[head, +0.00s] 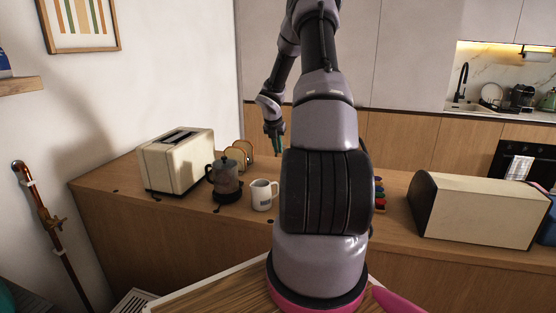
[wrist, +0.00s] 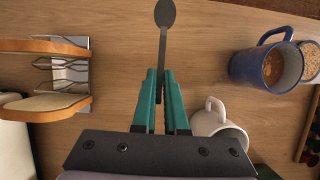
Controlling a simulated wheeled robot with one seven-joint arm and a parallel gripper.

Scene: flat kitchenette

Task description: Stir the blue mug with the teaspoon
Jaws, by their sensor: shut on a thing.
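My gripper (wrist: 163,100) is shut on the teaspoon (wrist: 165,14) in the wrist view, with its dark bowl pointing to the top of the picture. The blue mug (wrist: 250,69) stands upright to the right of the spoon, with brown contents inside. The spoon is outside the mug and apart from it. In the head view my gripper (head: 274,141) is over the far side of the counter, and my arm hides the blue mug.
A toast rack (wrist: 65,70) is left. A jar (wrist: 311,60) adjoins the blue mug. The counter holds a toaster (head: 177,162), a coffee press (head: 224,178) and a bread bin (head: 480,212).

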